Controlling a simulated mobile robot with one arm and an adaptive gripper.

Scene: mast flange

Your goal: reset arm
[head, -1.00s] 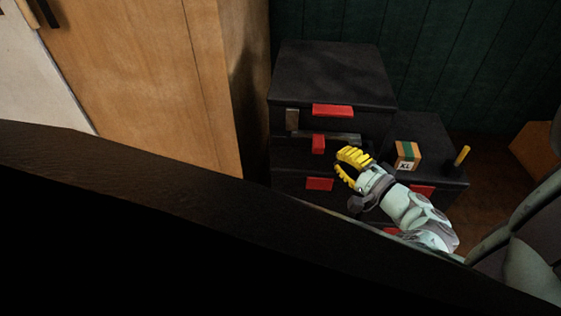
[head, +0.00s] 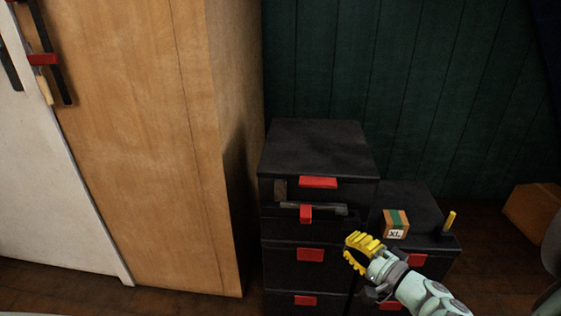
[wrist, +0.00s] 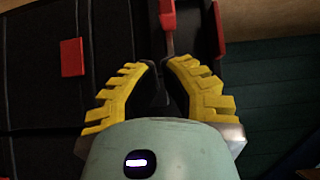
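My gripper (head: 352,250), with yellow ridged fingers, is in front of the black drawer unit (head: 318,145) in the head view. It is beside the unit's right edge, below the drawer with the small red handle (head: 306,214). In the wrist view my gripper (wrist: 162,62) shows both fingers apart with a narrow gap, and nothing is clearly held. A red handle (wrist: 167,20) shows beyond the fingertips. My arm comes in from the lower right.
A small box marked XL (head: 396,226) and a yellow upright piece (head: 449,220) are on the lower black cabinet (head: 410,200). A tall wooden cabinet (head: 150,140) stands left. An orange-brown box (head: 535,212) is on the floor at right. A green wall is behind.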

